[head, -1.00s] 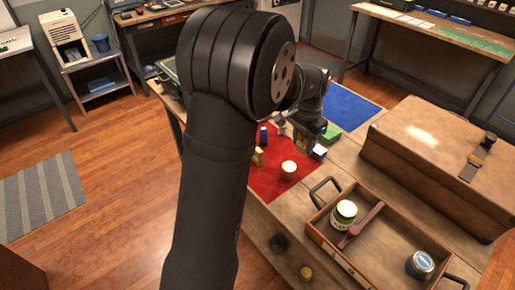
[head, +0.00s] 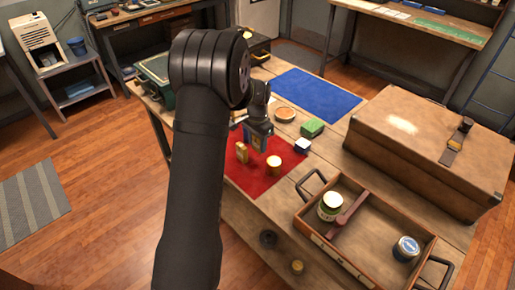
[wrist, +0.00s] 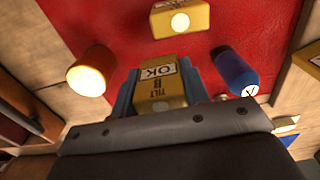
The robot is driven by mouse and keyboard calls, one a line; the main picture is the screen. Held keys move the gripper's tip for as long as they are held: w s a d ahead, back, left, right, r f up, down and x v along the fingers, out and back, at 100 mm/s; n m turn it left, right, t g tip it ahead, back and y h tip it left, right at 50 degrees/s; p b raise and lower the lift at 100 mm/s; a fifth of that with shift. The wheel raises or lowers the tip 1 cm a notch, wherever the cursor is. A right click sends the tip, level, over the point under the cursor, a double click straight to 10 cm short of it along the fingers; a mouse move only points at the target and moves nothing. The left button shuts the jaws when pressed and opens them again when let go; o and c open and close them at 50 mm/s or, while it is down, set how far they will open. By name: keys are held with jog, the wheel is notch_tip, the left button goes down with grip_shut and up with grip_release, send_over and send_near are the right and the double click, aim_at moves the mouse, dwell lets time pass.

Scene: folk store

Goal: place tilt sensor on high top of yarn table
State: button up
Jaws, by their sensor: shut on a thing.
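My gripper (head: 259,146) hangs over the red cloth (head: 243,186) on the wooden table. In the wrist view my gripper (wrist: 166,85) has its blue fingers shut on the tilt sensor (wrist: 162,88), a small yellow box with a white label reading "TILT" and "OK". In the head view the sensor cannot be clearly made out. Red cloth lies beyond the sensor in the wrist view. I cannot tell whether the sensor touches it. I cannot tell which surface is the yarn table's high top.
A green block (head: 312,128) and a blue-and-white block (head: 302,146) lie right. A tray (head: 318,238) and large case (head: 425,135) stand farther right. The blue cloth (head: 320,95) is bare.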

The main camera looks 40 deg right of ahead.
aim_at(258, 148)
jog(key=shift+f, duration=1.6)
jog(key=shift+f, duration=0.2)
jog(key=o, duration=1)
jog(key=shift+r, duration=0.15)
jog(key=shift+o, duration=0.4)
notch_tip(258, 148, up, 12)
jog(key=shift+r, duration=0.1)
